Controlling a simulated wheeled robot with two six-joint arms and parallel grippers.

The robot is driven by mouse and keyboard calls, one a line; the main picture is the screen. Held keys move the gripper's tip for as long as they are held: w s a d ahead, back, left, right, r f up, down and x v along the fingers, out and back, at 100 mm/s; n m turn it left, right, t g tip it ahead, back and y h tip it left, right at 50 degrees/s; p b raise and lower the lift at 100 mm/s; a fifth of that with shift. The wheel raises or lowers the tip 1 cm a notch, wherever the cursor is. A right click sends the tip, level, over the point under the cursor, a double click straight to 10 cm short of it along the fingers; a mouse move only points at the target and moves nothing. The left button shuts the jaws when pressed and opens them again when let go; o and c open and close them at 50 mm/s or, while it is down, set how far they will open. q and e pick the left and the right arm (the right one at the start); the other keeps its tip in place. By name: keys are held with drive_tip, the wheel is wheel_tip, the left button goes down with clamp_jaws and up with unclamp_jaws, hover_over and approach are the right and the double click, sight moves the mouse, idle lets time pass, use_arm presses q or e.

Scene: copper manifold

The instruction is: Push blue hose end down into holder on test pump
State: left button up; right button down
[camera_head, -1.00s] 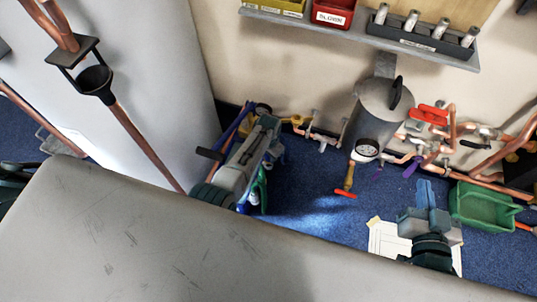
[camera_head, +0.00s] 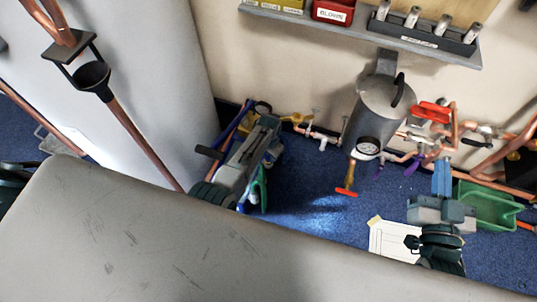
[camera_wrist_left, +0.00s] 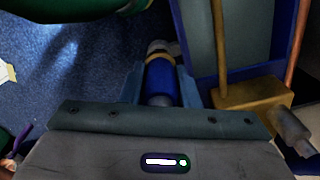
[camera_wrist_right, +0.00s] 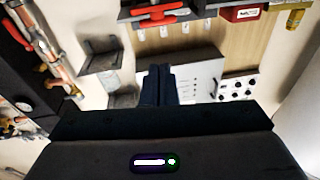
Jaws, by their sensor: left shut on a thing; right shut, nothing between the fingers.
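My left gripper (camera_head: 270,128) is low by the wall in the head view, next to the grey cabinet. In the left wrist view its fingers (camera_wrist_left: 160,88) are shut around the blue hose end (camera_wrist_left: 160,80), which has a yellowish band and a grey tip. The test pump, a blue trough (camera_wrist_left: 207,30) with a brass-coloured block (camera_wrist_left: 252,100), lies just right of the hose end. I cannot make out the holder, or whether the hose end touches it. My right gripper (camera_head: 442,165) is shut and empty, in front of the green tray.
A grey tank (camera_head: 382,108) with a gauge hangs on the wall, with copper pipes (camera_head: 445,130) and red handles to its right. A green tray (camera_head: 487,205) and a white sheet (camera_head: 390,240) are at the lower right.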

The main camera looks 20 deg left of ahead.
use_arm(q)
drive_tip(key=shift+f, duration=0.25)
use_arm(e)
wheel_tip(320, 180, up, 3)
drive_tip(key=shift+w+d+r+t, duration=0.1)
drive_tip(key=shift+t, duration=0.9)
drive_tip(key=shift+f, duration=0.2)
drive_tip(key=shift+r, duration=0.2)
use_arm(q)
drive_tip(key=shift+f+b, duration=0.5)
drive_tip(key=shift+f, duration=0.3)
use_arm(e)
drive_tip(key=shift+f, duration=0.5)
use_arm(q)
drive_tip(key=o, duration=1.1)
drive_tip(key=shift+o, duration=0.2)
